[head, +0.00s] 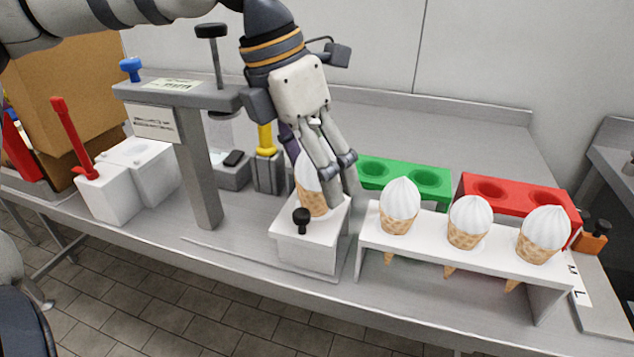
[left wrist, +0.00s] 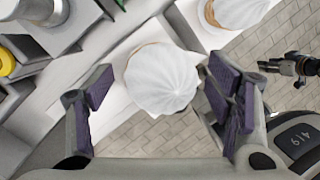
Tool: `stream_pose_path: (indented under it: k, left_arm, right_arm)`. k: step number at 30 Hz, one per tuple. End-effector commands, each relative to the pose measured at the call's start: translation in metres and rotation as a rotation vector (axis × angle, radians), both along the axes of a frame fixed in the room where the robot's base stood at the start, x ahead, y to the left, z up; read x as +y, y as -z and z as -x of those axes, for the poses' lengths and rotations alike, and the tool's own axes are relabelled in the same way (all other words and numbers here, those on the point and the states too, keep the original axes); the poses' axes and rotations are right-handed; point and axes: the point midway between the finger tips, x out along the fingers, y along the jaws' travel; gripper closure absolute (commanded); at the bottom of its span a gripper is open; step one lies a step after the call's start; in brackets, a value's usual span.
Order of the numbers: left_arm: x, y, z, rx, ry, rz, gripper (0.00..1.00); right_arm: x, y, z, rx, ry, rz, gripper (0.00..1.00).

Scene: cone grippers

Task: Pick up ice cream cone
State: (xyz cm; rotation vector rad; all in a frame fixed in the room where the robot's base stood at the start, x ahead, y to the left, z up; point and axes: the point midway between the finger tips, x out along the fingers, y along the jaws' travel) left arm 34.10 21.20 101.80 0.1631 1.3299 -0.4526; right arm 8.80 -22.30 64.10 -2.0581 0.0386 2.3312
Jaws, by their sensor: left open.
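My left gripper (head: 335,170) comes down from above, open, over the leftmost ice cream cone (head: 313,198). This cone has a white swirl top and a waffle base and stands on a white box-like stand. In the left wrist view its white top (left wrist: 161,79) lies between the two purple-padded fingers of the left gripper (left wrist: 160,98), with gaps on both sides. The fingers hide part of this cone in the head view. Three more cones stand in a white rack: a left one (head: 399,206), a middle one (head: 469,222) and a right one (head: 544,234).
A green holder (head: 405,182) and a red holder (head: 515,193) with round holes stand behind the rack. A grey post with a crossbar (head: 200,170) stands left of the gripper. White containers (head: 108,196) and a cardboard box (head: 65,90) are farther left.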

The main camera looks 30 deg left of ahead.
Motion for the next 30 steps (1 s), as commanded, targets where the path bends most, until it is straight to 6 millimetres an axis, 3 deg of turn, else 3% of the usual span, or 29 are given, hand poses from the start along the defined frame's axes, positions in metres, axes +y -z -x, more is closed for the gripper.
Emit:
stream_pose_path:
  k: [8, 13, 23, 26, 30]
  left_arm:
    - [-0.001, 0.005, -0.001, -0.001, 0.0, 0.0, 0.28]
    - [-0.001, 0.005, -0.001, -0.001, 0.0, 0.0, 0.65]
    - [-0.001, 0.003, -0.001, -0.001, 0.0, 0.0, 0.66]
    - [-0.002, -0.012, -0.002, -0.006, 0.0, 0.0, 0.66]
    - [-0.001, -0.049, -0.002, -0.008, -0.001, 0.0, 0.66]
  right_arm:
    - [0.0, 0.0, 0.0, -0.001, 0.0, 0.0, 0.6]
    - [0.0, 0.0, 0.0, -0.001, 0.0, 0.0, 0.6]
    - [0.0, 0.0, 0.0, -0.001, 0.0, 0.0, 0.6]
    - [0.0, 0.0, 0.0, -0.001, 0.0, 0.0, 0.6]
    - [0.0, 0.0, 0.0, -0.001, 0.0, 0.0, 0.6]
